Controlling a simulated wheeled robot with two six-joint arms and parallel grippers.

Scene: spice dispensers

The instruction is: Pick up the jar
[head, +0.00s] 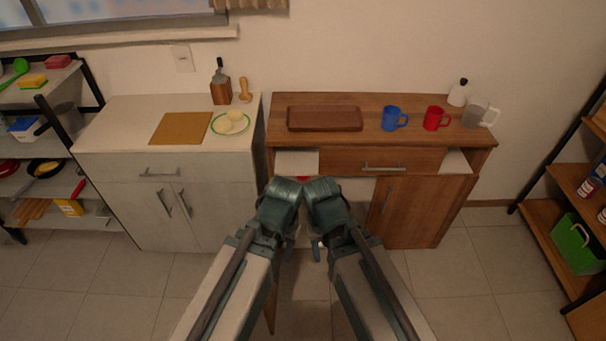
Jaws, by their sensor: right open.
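No thing is plainly the jar. A small white rounded container with a black top (458,93) stands upright at the back right of the wooden cabinet top, and it may be a jar. Jar-like containers (589,186) also show partly on the right shelf. My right gripper (317,250) points down in front of the wooden cabinet, open, with nothing seen in it. My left gripper (290,245) is close beside it, mostly hidden by its own arm, and its jaws cannot be made out. Both are apart from these containers.
The wooden cabinet (375,110) carries a brown tray (325,118), a blue mug (391,119), a red mug (434,119) and a clear pitcher (477,112). A white counter (120,112) stands left. Something red (303,179) shows between my wrists. Shelves flank both sides.

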